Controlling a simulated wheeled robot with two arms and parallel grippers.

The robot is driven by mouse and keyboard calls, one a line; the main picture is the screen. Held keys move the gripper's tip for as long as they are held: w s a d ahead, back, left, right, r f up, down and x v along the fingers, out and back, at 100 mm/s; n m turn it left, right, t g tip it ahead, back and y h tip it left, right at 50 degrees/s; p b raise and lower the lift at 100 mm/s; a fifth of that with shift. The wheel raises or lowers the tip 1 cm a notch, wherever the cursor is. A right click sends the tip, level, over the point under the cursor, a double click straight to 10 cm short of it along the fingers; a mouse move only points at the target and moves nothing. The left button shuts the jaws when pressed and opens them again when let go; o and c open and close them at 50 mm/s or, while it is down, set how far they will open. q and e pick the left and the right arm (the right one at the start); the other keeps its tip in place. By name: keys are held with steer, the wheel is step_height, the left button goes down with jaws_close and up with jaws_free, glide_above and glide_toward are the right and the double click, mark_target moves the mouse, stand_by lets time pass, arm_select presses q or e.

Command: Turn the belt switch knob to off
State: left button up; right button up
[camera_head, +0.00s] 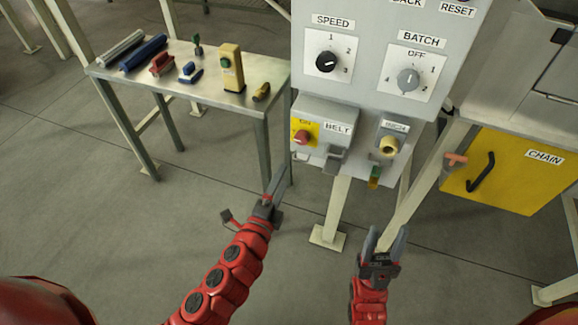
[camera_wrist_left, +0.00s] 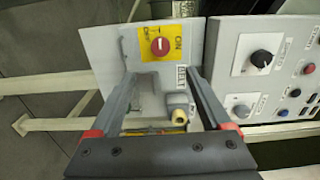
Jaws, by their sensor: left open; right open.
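The belt switch knob (camera_head: 303,137) is red and sits on a yellow plate on the BELT box (camera_head: 325,112), below the SPEED dial. In the left wrist view the red knob (camera_wrist_left: 160,46) shows beyond the fingertips, with ON and OFF marks around it. Which mark it points to is too small to tell. My left gripper (camera_head: 276,184) is open, below and left of the knob in the head view, apart from it. Its two fingers (camera_wrist_left: 160,76) frame the box in the wrist view, with nothing between them. My right gripper (camera_head: 388,236) is open and empty, low under the panel.
The panel also has a SPEED dial (camera_head: 327,62), a BATCH dial (camera_head: 408,80) and a beige knob (camera_head: 389,146). A metal table (camera_head: 215,98) with several small items stands left. A yellow CHAIN door (camera_head: 520,178) is at right. Open floor lies below.

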arm_select(q)
steer(key=shift+v, duration=1.4)
